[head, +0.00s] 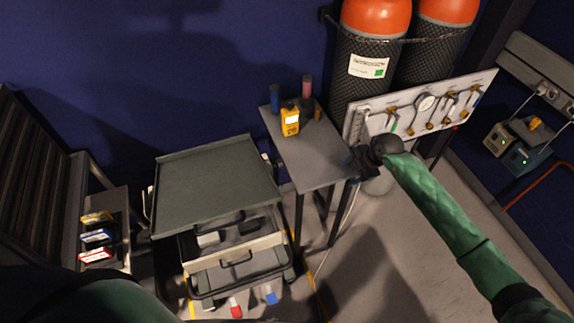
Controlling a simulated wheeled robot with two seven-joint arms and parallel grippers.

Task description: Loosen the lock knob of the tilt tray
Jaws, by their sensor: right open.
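The tilt tray (215,185) is a flat, dark grey-green tray with a low rim on top of a wheeled cart at the centre left. I cannot make out its lock knob for certain. My right gripper (358,159) is at the end of the green arm from the lower right. It is open, near the right edge of the small grey table, well to the right of the tray. Whether it touches the table is unclear. My left gripper is not in view; part of my green body or arm shows at the bottom left.
The grey table (318,160) holds a yellow meter (290,121) and several small cylinders. A drawer (235,256) shows under the tray. A side shelf (123,215) stands left. Floor lies open at lower right.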

